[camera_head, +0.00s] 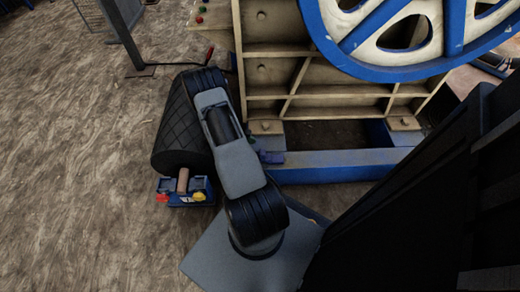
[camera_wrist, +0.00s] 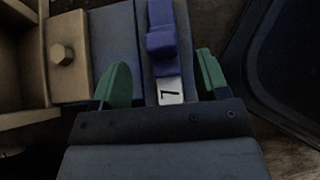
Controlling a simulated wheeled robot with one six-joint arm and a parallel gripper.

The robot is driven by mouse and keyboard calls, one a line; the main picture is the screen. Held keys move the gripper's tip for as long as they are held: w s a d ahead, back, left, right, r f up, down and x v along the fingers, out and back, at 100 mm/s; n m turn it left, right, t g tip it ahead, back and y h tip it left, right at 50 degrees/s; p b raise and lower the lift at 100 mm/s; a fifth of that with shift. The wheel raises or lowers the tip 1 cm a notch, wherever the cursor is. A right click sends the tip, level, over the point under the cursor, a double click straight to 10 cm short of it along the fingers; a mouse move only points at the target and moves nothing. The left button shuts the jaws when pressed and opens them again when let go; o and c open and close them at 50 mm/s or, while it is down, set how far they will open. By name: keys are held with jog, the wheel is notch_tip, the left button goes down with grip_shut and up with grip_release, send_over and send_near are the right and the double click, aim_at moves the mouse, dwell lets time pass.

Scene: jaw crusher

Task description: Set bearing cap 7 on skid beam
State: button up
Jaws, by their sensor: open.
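A blue-purple bearing cap (camera_wrist: 161,30) rests on the blue-grey skid beam (camera_wrist: 113,38) in the wrist view. A white label with a 7 (camera_wrist: 170,91) lies at the cap's near end. My gripper (camera_wrist: 161,80) is open, with its green fingers on either side of the label and visible gaps between them and the cap. In the head view the blue skid beam (camera_head: 335,165) runs along the crusher's foot, and a small blue piece (camera_head: 271,157), seemingly the cap, shows at its left end. My arm hides the gripper there.
The crusher's cream frame (camera_head: 310,75) and blue flywheel (camera_head: 400,65) stand just behind the beam. A bolt (camera_wrist: 62,54) sits left of my fingers. The ground at the left is open.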

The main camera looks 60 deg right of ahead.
jog(key=w+a+r+m+t+y, duration=0.15)
jog(key=w+a+r, duration=0.25)
jog(key=a+r, duration=0.5)
jog(key=w+a+r+m+t+y, duration=0.1)
jog(key=w+a+r+m+t, duration=0.3)
jog(key=r, duration=0.9)
jog(key=s+a+r+m+t+y, duration=0.1)
jog(key=s+a+r+t+y, duration=0.1)
jog(key=a+r, duration=0.4)
jog(key=s+a+r+t+y, duration=0.1)
jog(key=s+a+r+t, duration=0.3)
jog(key=a+r, duration=0.3)
jog(key=a+p, duration=0.1)
jog(key=a, duration=0.3)
jog(key=shift+s+m+y, duration=0.3)
jog(key=shift+m+y, duration=0.05)
